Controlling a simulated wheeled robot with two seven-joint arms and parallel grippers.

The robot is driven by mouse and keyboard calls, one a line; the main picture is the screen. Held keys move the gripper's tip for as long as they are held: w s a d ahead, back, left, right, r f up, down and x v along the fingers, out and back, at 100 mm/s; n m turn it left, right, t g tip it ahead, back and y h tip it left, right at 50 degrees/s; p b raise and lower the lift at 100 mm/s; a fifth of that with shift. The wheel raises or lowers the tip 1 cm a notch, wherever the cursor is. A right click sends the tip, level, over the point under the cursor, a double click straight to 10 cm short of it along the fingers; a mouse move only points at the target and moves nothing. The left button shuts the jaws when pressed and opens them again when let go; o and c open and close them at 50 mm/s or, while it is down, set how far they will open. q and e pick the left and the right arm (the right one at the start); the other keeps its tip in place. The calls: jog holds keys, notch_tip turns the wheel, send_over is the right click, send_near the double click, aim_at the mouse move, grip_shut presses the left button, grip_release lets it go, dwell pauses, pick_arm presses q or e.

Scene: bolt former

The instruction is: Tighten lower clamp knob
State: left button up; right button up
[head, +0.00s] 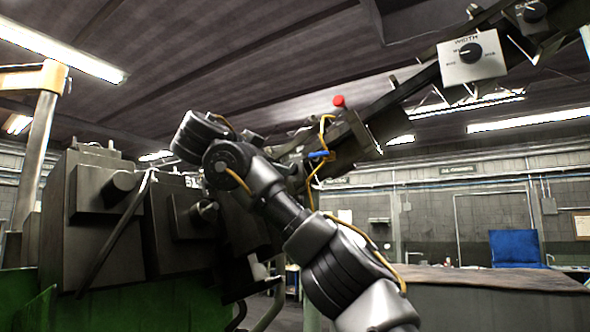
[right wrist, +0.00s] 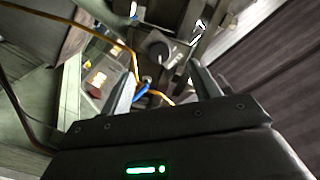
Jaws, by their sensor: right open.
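In the right wrist view my right gripper (right wrist: 163,82) is open, its two fingers apart with nothing clearly held between them. A dark round knob-like part (right wrist: 159,48) lies beyond the gap between the fingertips, apart from them. In the head view my right arm reaches up and left towards the machine, and its fingers cannot be made out there. Two dark round knobs, one on the left block (head: 120,184) and one lower on the right block (head: 204,211), stick out from the machine. I cannot tell which is the lower clamp knob. My left gripper is not in view.
A yellow cable with a blue clip (head: 320,155) hangs near my arm and crosses close to the fingers in the wrist view (right wrist: 142,90). A red knob (head: 338,101) and a WIDTH dial panel (head: 484,68) sit on the overhead beam. A table (head: 490,279) stands right.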

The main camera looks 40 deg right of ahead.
aim_at(290, 167)
jog(key=p+x, duration=0.1)
jog(key=x, duration=0.1)
jog(key=p+x, duration=0.2)
jog(key=x, duration=0.1)
jog(key=p+x, duration=0.1)
jog(key=x, duration=0.2)
jog(key=shift+s+r+p, duration=0.1)
jog(key=shift+r+p, duration=0.2)
jog(key=shift+p, duration=0.1)
jog(key=shift+d+f+m, duration=0.1)
jog(key=shift+f+m, duration=0.1)
jog(key=shift+m, duration=0.6)
pick_arm(q)
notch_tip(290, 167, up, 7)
jog(key=p, duration=0.1)
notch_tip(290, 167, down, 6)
jog(key=b, duration=0.5)
jog(key=shift+b, duration=0.3)
pick_arm(e)
jog(key=m, duration=0.9)
jog(key=shift+a+f, duration=0.1)
jog(key=shift+a, duration=0.15)
jog(key=shift+c, duration=0.4)
